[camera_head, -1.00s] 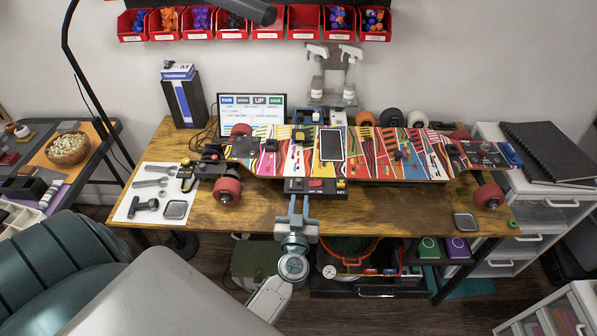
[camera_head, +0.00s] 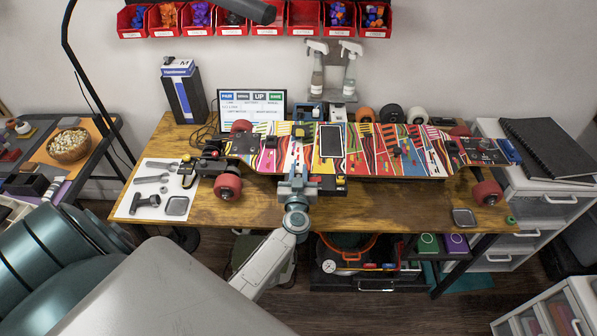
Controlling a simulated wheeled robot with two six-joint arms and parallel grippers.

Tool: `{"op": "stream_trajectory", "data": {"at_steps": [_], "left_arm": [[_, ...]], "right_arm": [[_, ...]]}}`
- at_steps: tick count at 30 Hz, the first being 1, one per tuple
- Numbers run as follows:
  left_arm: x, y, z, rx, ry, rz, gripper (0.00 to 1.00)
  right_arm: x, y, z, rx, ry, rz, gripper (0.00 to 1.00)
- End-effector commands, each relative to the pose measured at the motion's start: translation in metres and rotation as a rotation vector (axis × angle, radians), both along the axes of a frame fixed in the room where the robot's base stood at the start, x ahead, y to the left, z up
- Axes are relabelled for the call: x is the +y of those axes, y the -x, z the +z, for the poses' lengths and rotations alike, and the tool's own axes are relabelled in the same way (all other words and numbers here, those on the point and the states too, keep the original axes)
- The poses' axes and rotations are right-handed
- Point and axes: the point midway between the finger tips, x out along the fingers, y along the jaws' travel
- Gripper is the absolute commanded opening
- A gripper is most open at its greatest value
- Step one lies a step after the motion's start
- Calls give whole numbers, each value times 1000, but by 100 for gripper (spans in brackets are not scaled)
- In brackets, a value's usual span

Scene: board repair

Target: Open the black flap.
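A colourful skateboard (camera_head: 375,160) lies across the wooden table. A black control box (camera_head: 333,185) with a yellow part sits at its front edge, partly hidden behind my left gripper. A small black part with yellow (camera_head: 302,133) lies on the deck's back edge; I cannot tell which black piece is the flap. My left gripper (camera_head: 297,176) is at the front edge of the board, over the left part of the control box. Its fingertips overlap the box and deck, so their gap and any contact are unclear. My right gripper is not in view.
A phone-like slab (camera_head: 331,141) lies on the deck. Tools on a white mat (camera_head: 152,204) are at the table's left. A screen (camera_head: 252,108), spray bottles (camera_head: 317,75) and loose wheels (camera_head: 391,114) stand behind the board. The table front (camera_head: 385,215) is mostly clear.

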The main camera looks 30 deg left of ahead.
Motion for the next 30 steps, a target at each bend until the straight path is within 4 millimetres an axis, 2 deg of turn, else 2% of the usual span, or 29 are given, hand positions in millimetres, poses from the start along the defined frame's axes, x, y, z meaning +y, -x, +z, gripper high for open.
{"op": "stream_trajectory", "data": {"at_steps": [4, 8, 20, 30], "left_arm": [[0, 0, 0, 0, 0, 0, 22], [0, 0, 0, 0, 0, 0, 0], [1, 1, 3, -26, 43, 0, 0], [6, 4, 12, -149, 245, 1, 0]], "right_arm": [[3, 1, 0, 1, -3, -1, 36], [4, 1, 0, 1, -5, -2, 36], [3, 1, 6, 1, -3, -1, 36], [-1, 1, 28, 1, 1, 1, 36]]}}
